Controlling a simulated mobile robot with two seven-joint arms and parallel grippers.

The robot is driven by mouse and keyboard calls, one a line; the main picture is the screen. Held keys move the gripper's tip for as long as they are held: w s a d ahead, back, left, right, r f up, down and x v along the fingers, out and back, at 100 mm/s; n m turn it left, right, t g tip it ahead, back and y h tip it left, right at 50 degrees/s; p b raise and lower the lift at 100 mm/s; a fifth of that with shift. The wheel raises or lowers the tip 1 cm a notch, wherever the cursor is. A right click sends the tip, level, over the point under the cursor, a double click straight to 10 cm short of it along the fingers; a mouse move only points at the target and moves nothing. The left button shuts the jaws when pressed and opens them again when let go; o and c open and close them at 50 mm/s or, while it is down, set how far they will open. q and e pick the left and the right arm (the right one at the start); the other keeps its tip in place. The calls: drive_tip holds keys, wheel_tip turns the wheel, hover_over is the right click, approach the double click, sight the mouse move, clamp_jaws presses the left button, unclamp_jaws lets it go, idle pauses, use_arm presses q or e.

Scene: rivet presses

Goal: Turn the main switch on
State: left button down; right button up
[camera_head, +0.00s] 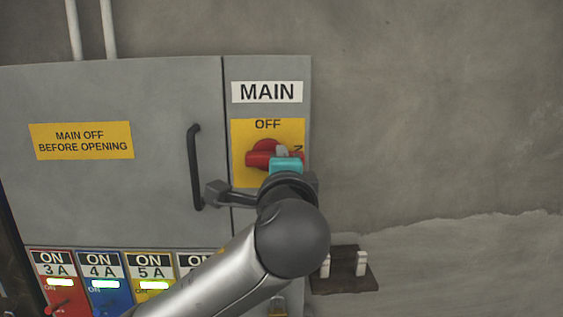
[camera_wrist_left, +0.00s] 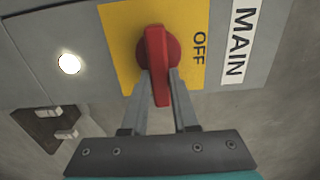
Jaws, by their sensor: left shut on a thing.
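The main switch is a red rotary knob (camera_head: 262,158) on a yellow plate (camera_head: 240,171), below a white MAIN label (camera_head: 267,92). The knob's bar lies roughly level across the plate, at right angles to the OFF direction. My left gripper (camera_head: 282,153) reaches it from the front and hides part of it. In the left wrist view, the fingers (camera_wrist_left: 158,78) are shut on the red bar of the knob (camera_wrist_left: 157,48), one on each side. My right gripper is not in view.
A black door handle (camera_head: 194,165) stands left of the switch on the grey cabinet. Coloured breaker panels (camera_head: 102,272) line the lower left. A dark bracket (camera_head: 345,280) with white pieces sits below right. A lit white lamp (camera_wrist_left: 69,63) shows in the left wrist view.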

use_arm(q)
drive_tip(key=c, duration=0.7)
unclamp_jaws()
drive_tip(key=shift+s+b, duration=1.35)
drive_tip(key=shift+s, duration=6.3)
drive_tip(key=shift+f, duration=0.1)
